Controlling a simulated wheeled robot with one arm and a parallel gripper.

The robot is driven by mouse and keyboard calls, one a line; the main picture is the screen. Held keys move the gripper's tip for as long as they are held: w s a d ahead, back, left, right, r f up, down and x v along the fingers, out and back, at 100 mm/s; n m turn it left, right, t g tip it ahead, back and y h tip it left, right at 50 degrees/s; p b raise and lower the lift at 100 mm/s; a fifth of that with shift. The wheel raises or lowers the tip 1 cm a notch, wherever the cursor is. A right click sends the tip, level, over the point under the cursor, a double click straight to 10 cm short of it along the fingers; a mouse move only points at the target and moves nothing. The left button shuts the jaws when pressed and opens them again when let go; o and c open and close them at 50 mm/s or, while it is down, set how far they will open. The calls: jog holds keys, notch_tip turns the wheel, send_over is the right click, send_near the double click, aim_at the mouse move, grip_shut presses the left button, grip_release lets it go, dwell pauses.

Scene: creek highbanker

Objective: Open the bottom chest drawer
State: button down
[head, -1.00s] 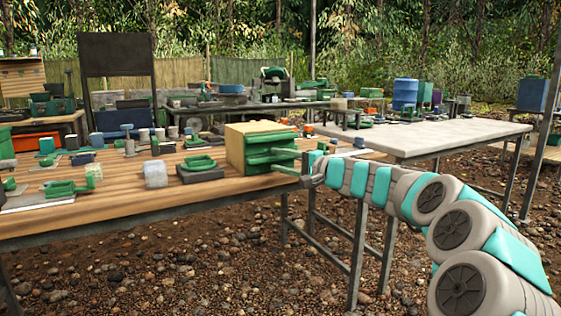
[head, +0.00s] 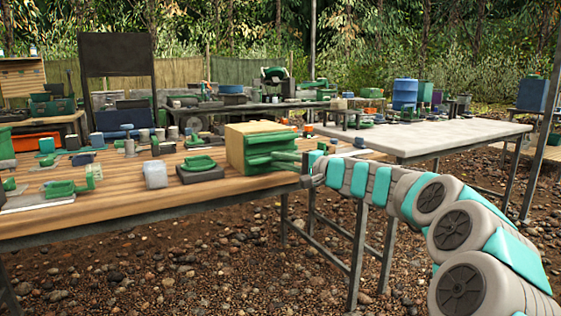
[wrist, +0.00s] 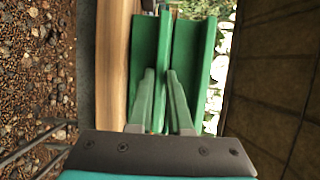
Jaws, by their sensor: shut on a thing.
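The chest (head: 236,150) has a pale wooden top and green drawer fronts (head: 262,163), and stands near the right end of the wooden table. My gripper (head: 283,157) reaches in from the right at its drawer side. In the wrist view, two green drawer panels stand side by side, the left one (wrist: 144,55) nearest the wood and the right one (wrist: 192,60) beyond it. My gripper (wrist: 160,72) is closed around a narrow green strip (wrist: 163,45) between them. I cannot tell clearly which drawer the strip belongs to. The fingers partly hide the fronts.
A pale table (head: 440,136) stands behind my arm. Gravel ground (head: 230,270) is open in front.

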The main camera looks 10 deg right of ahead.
dwell(0.7)
jog(key=s+d+b, duration=0.1)
jog(key=s+d, duration=0.2)
jog(key=s, duration=0.6)
jog(key=shift+s, duration=0.35)
jog(key=shift+d, duration=0.1)
jog(key=c, duration=0.8)
grip_release()
jog(key=shift+c, duration=0.2)
jog(key=v, duration=0.7)
jog(key=shift+s+d, duration=0.25)
jog(key=shift+s, duration=0.05)
